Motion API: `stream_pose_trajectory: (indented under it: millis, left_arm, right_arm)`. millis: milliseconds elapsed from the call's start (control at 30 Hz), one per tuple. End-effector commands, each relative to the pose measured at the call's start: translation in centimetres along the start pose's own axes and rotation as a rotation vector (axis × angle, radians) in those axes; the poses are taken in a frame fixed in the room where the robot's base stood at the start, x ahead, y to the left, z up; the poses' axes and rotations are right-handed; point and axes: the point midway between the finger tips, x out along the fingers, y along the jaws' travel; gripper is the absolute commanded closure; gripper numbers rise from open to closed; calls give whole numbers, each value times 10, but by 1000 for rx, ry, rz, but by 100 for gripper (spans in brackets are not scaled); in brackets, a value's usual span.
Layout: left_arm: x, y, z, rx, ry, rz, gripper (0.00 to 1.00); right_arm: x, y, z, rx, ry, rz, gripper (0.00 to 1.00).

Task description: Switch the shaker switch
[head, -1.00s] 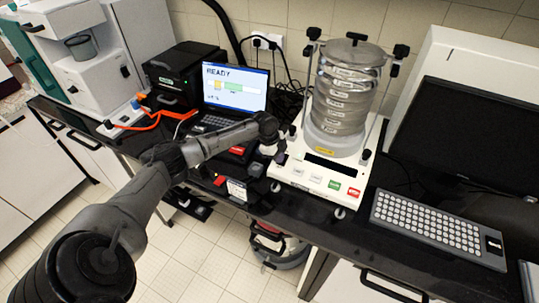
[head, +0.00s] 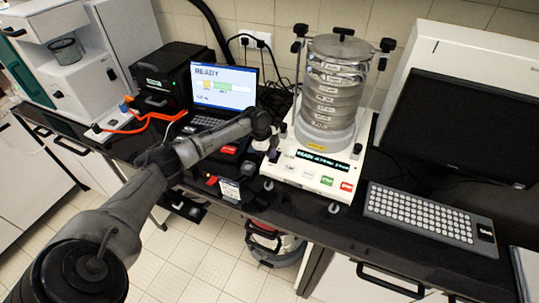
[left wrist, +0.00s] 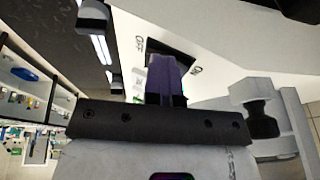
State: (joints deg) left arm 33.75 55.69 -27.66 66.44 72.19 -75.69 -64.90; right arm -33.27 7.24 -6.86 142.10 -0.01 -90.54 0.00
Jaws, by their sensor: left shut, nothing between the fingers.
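The sieve shaker (head: 312,172) is a white unit with a stack of metal sieves (head: 331,85) on top. Its front display (head: 322,160) is lit with text beginning READY. In the left wrist view, the black shaker switch (left wrist: 180,50) lies in the white housing between the printed words OFF and ON. My left gripper (left wrist: 166,75) is shut and empty, its purple-grey fingertips over the switch, partly covering it. Whether they touch it I cannot tell. In the head view, my left gripper (head: 273,155) is at the shaker's left front side. My right gripper is not in view.
A laptop (head: 224,90) showing READY and a black box (head: 177,75) stand left of the shaker. A keyboard (head: 428,213) and a dark monitor (head: 460,125) are to its right. Green and red buttons (head: 337,183) sit on the shaker's front.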

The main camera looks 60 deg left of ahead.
Motion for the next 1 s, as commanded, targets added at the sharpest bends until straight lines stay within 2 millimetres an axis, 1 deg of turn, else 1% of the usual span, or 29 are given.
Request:
stream_pose_trajectory:
  millis: [33,167,467,500,700,800,1000]
  left_arm:
    - [-2,-3,-1,0,3,-13,100]
    - [-11,-3,-4,1,4,-11,100]
    - [-45,0,-16,4,0,4,100]
    - [-49,-1,-12,5,-1,-1,100]
    - [-89,-3,-12,5,-1,0,100]
    - [-105,-4,-12,5,0,1,100]
    - [-126,-6,-12,5,-1,4,100]
  right_arm:
    - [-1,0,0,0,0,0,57]
    - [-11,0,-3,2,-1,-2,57]
    - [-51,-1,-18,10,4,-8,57]
    - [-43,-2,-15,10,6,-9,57]
    - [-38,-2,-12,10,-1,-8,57]
    - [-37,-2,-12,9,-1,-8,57]
    - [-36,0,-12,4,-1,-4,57]
